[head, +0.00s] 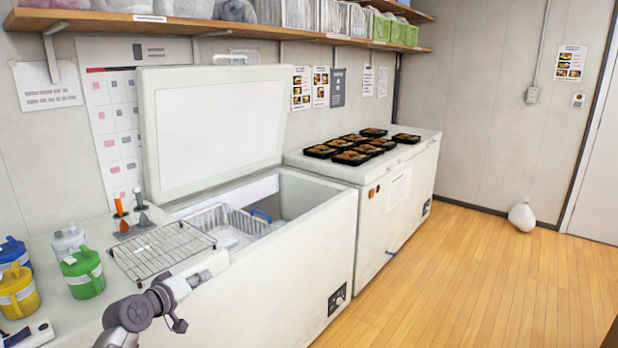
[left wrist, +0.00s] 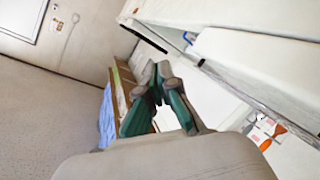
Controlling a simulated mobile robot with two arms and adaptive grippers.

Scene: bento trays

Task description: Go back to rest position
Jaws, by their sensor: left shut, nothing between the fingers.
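My left arm enters the head view at the bottom left, with the wrist and gripper (head: 172,300) in front of the open freezer's front wall. The left gripper also shows in the left wrist view (left wrist: 158,78), its grey fingers with green pads drawn together and nothing held between them. It is clear of the wire rack (head: 160,250) in the head view. My right gripper is in neither view.
An open chest freezer (head: 318,250) with a raised lid (head: 215,130) holds a white basket (head: 222,213). Several black bento trays (head: 352,158) sit on the closed freezer (head: 425,165) beyond. Colored jugs (head: 82,275) stand at left.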

